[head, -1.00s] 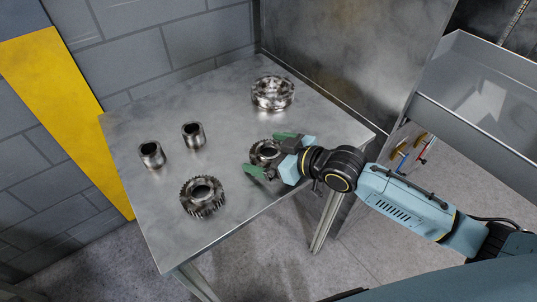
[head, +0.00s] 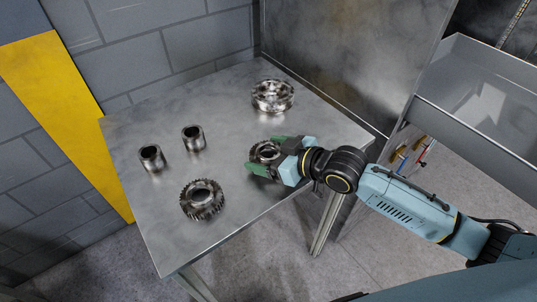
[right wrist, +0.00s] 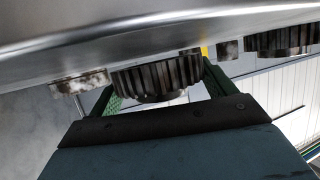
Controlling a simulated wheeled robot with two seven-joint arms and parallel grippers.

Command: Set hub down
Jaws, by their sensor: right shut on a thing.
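The hub (head: 264,152), a dark metal toothed ring with a round bore, is between the green fingers of my right gripper (head: 269,155) at the table's right front. The right gripper is shut on it, one finger on each side. The right wrist view shows the hub's toothed side (right wrist: 155,78) between the fingers, close to the metal table surface; I cannot tell whether it touches. The hub looks level. The table (head: 150,215) is bare metal. My left gripper is not in view.
A larger toothed gear (head: 202,199) lies at the front left. Two short sleeves (head: 152,158) (head: 193,138) stand at the left. A shiny ring (head: 272,96) lies at the back right. The table's middle is clear. A metal panel (head: 330,65) rises along the right back.

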